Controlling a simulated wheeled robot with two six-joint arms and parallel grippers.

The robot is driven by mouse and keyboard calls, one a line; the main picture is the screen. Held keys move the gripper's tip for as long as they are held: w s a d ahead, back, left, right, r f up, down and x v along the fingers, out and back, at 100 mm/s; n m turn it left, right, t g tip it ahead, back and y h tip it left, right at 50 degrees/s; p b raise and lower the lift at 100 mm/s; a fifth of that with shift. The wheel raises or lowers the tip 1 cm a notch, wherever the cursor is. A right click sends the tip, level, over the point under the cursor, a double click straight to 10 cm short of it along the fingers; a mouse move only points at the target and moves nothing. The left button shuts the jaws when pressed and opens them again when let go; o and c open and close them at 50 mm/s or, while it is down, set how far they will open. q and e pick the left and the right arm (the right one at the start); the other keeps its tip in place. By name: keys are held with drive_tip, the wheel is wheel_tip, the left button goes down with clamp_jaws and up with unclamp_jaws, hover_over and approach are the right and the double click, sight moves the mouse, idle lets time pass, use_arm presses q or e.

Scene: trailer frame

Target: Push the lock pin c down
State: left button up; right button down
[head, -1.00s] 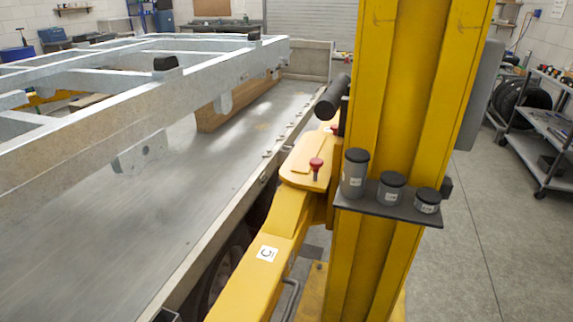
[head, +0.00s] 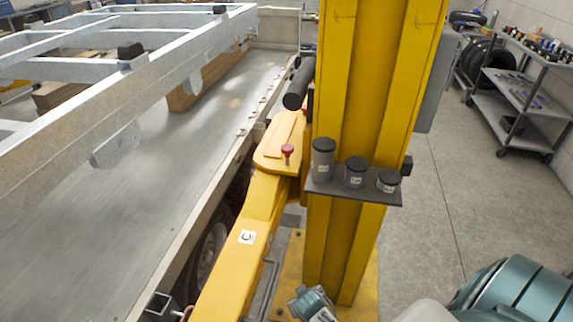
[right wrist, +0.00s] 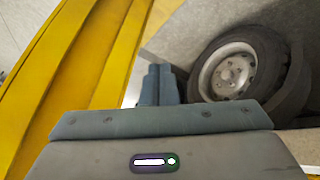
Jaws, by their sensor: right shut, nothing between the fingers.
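The lock pin c is a red-knobbed pin (head: 287,150) standing up from the yellow plate of a lift arm (head: 240,250) in the head view. That arm carries a white label marked C. My right gripper (head: 315,303) is low at the bottom of the head view, in front of the yellow post's base and well below the pin. Its fingers (right wrist: 160,84) are shut and empty in the right wrist view. The pin does not show in the right wrist view. My left gripper is not in view.
The yellow post (head: 345,130) rises just right of the pin, with a dark shelf of round adapters (head: 352,190) on it. A trailer bed (head: 140,210) with a metal frame lies to the left. A wheel (right wrist: 226,72) is near my right gripper. Open floor lies right.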

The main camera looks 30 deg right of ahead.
drive_tip(key=w+d+r+m+t+h+p, duration=0.1)
drive_tip(key=w+r+m+p, duration=0.1)
drive_tip(key=r, duration=1.1)
drive_tip(key=w+d+r+m+t+h+p, duration=0.1)
drive_tip(key=w+r+p, duration=0.15)
drive_tip(key=r, duration=1.05)
drive_tip(key=w+d+r+m+t+h, duration=0.2)
drive_tip(key=w+r+m+h, duration=0.3)
drive_tip(key=w+r, duration=1.1)
wheel_tip(320, 180, up, 2)
drive_tip(key=shift+d+r+t+h, duration=0.2)
drive_tip(key=shift+t+h, duration=0.1)
drive_tip(key=shift+t, duration=0.3)
